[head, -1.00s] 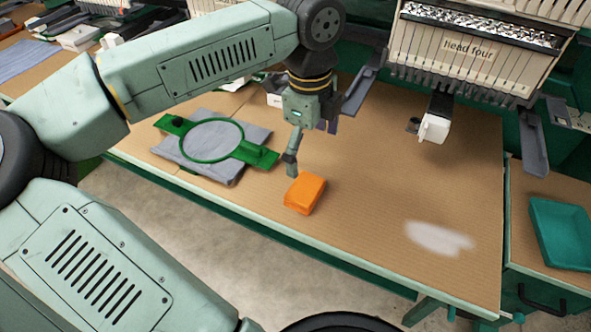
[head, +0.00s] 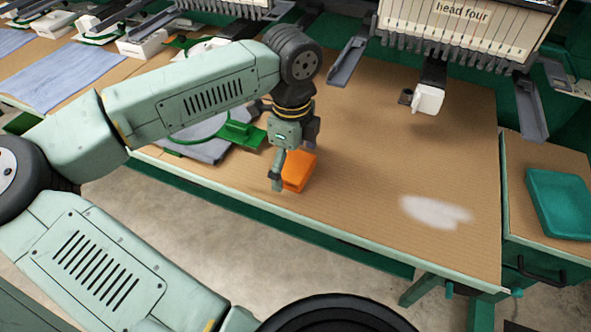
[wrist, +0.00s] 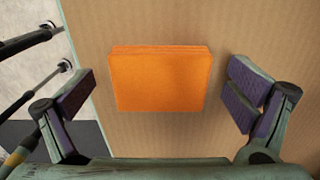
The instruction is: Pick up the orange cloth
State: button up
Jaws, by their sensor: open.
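The orange cloth (head: 298,172) is a folded block lying on the tan table near its front edge, partly hidden behind my gripper in the head view. In the wrist view the cloth (wrist: 160,80) lies flat between and ahead of my two fingers. My gripper (head: 290,180) points down close to the cloth. In the wrist view my gripper (wrist: 160,108) is open, with one purple-padded finger on each side of the cloth and a gap to each. Nothing is held.
A green hoop on grey fabric (head: 205,148) lies left of the cloth. A white patch (head: 435,212) marks the table at right. A teal tray (head: 560,205) sits on the right-hand cabinet. The embroidery head (head: 455,30) overhangs the back. The table (head: 380,160) between is clear.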

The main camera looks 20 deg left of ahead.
aim_at(293, 163)
jog(key=c, duration=1.1)
jog(key=shift+c, duration=0.2)
notch_tip(293, 163, up, 10)
jog(key=b, duration=0.2)
jog(key=o, duration=0.5)
jog(key=c, duration=0.5)
